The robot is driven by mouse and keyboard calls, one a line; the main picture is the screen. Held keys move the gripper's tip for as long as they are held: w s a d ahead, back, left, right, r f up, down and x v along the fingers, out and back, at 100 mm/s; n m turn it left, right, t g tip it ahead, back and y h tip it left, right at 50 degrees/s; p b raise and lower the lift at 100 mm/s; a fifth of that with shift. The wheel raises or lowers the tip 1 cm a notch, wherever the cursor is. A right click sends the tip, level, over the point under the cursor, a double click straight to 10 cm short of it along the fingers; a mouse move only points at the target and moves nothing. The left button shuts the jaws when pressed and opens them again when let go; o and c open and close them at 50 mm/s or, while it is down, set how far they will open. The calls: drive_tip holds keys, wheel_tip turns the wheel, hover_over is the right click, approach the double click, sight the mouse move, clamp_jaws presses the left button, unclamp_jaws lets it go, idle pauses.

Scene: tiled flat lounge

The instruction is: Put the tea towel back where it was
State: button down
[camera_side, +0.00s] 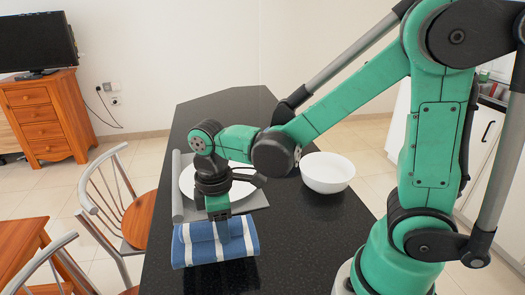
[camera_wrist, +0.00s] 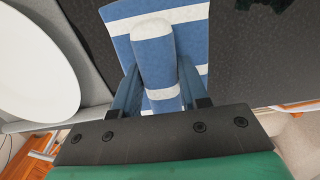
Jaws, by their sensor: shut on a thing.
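The blue tea towel with white stripes (camera_side: 190,254) is at the near left part of the dark counter, in front of the plate. It also shows in the wrist view (camera_wrist: 192,40), with a raised, rolled-looking fold running between the fingers. My gripper (camera_side: 221,232) points down at the towel and is shut on this fold. In the wrist view, my gripper (camera_wrist: 158,88) has one finger on each side of the fold. The flat part of the towel spreads out under the fold. I cannot tell whether its underside touches the counter.
A white plate (camera_side: 239,190) lies on a grey mat (camera_side: 257,200) just behind the towel. A white bowl (camera_side: 327,173) stands to the right. The dark counter (camera_side: 290,245) is bare right of the towel.

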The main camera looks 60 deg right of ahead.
drive_tip(key=shift+f, duration=2.15)
drive_tip(key=shift+f, duration=0.15)
drive_tip(key=shift+c, duration=2.3)
unclamp_jaws()
wheel_tip(320, 180, up, 12)
drive_tip(key=shift+w+a+r, duration=0.1)
drive_tip(key=shift+w, duration=0.05)
drive_tip(key=shift+d+r+m+t, duration=0.1)
drive_tip(key=shift+d+m+t, duration=0.1)
drive_tip(key=shift+m+t, duration=0.15)
drive_tip(key=d+m+t, duration=0.1)
drive_tip(key=m+t, duration=0.1)
drive_tip(key=s+d+m+t, duration=0.1)
drive_tip(key=d+m+t, duration=0.1)
drive_tip(key=m, duration=0.1)
drive_tip(key=d+m+t, duration=0.1)
drive_tip(key=m+t, duration=0.1)
drive_tip(key=m, duration=0.1)
drive_tip(key=shift+s+d+f+t, duration=0.15)
drive_tip(key=shift+d+f+t, duration=0.1)
drive_tip(key=shift+t, duration=0.1)
